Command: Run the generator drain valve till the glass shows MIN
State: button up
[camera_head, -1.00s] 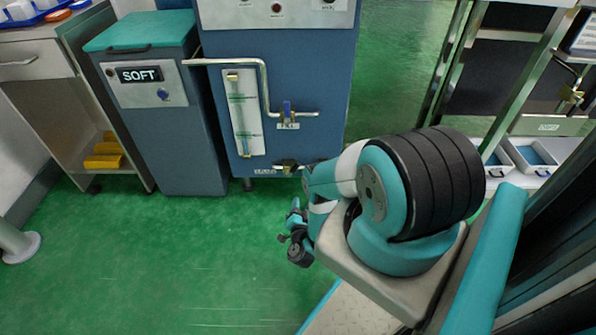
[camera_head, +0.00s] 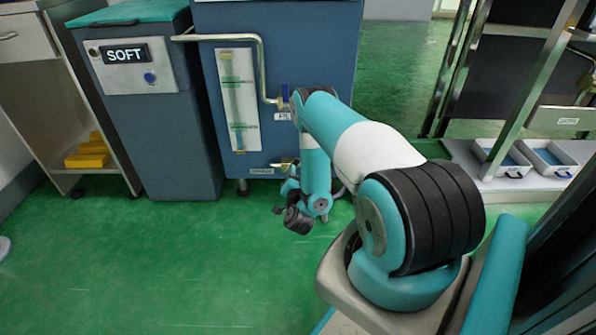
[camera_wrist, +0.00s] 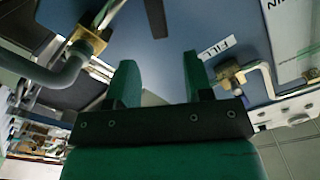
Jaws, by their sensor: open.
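The generator is a blue cabinet (camera_head: 290,50) with an upright sight glass (camera_head: 237,100) on its front, with green marks. I cannot read the water level. The fill valve (camera_head: 284,98) has a blue handle, higher up and right of the glass. In the wrist view my gripper (camera_wrist: 159,62) is open and empty, its green fingers apart. The FILL label (camera_wrist: 215,47) and a brass valve (camera_wrist: 230,73) are right of the fingers, and MIN lettering (camera_wrist: 278,5) is at top right.
A grey bin marked SOFT (camera_head: 150,120) stands left of the cabinet. A bent pipe (camera_head: 262,70) runs across the cabinet front. Another brass fitting (camera_wrist: 88,42) with a grey pipe shows left in the wrist view. Shelves with trays (camera_head: 548,157) stand right. The green floor in front is clear.

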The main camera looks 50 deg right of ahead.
aim_at(298, 161)
jog(key=b, duration=0.2)
jog(key=w+d+b, duration=0.1)
jog(key=b, duration=0.1)
jog(key=shift+w+d+f, duration=0.1)
jog(key=shift+d+f, duration=0.15)
jog(key=shift+f, duration=0.15)
jog(key=shift+r+b+x, duration=0.2)
jog(key=shift+b+x, duration=0.3)
jog(key=shift+x, duration=0.9)
jog(key=shift+r+b+x, duration=0.2)
jog(key=shift+b+x, duration=0.25)
jog(key=shift+x, duration=1)
grip_shut()
